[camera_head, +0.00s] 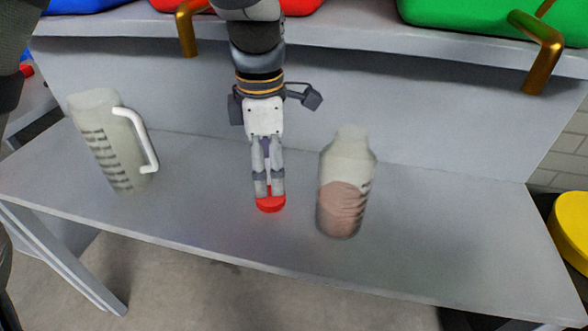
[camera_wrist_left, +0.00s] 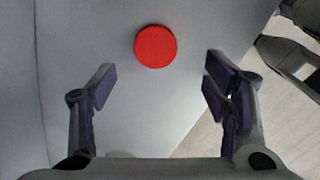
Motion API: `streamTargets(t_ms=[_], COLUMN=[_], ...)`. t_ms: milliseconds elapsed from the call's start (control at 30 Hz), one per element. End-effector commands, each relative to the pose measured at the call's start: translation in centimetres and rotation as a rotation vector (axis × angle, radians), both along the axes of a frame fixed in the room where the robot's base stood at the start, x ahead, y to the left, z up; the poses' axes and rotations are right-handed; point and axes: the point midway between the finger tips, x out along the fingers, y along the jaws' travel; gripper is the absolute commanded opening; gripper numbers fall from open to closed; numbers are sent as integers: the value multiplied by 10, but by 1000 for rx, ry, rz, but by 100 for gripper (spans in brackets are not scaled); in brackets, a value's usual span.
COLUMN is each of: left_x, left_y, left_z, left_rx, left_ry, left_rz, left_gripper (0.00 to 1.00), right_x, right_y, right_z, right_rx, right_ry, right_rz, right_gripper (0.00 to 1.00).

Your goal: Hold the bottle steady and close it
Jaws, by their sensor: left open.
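The bottle (camera_head: 343,205) stands upright on the grey table, right of centre in the head view. It is translucent, with pinkish contents in its lower part, and no cap shows on its neck. A round red cap (camera_head: 270,204) lies on the table to the left of the bottle. It also shows in the left wrist view (camera_wrist_left: 155,46), ahead of the fingers. My left gripper (camera_head: 268,190) points down just at the cap, apart from the bottle. Its fingers are open, with an empty gap between them (camera_wrist_left: 157,85). My right gripper is not in view.
A translucent jug (camera_head: 108,140) with a white handle stands at the table's left. A raised shelf (camera_head: 350,38) with blue, red and green containers and brass-coloured brackets runs along the back. The grey table (camera_head: 440,245) is clear right of the bottle. A yellow object (camera_head: 575,230) is at the far right.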

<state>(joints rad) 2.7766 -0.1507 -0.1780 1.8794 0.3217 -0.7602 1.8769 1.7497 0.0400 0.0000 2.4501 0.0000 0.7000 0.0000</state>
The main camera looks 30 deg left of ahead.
Motion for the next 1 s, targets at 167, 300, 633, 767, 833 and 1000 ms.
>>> streamTargets(t_ms=[167,300,633,767,833,1000], left_x=[0,1,4,4,5,5], left_y=[0,0,2,2,2,2], left_z=[-16,-16,-48,-65,-69,-68], left_rx=[0,0,-2,-2,-2,-1], left_ry=[2,-1,8,6,2,-1], left_rz=[0,0,2,0,0,0], left_gripper=[70,70,70,70,70,70], right_x=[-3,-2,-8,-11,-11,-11], right_y=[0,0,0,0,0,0], right_z=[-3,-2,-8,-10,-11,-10], right_rx=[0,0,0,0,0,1], right_ry=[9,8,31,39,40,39], right_rz=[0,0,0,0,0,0], right_gripper=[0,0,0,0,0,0])
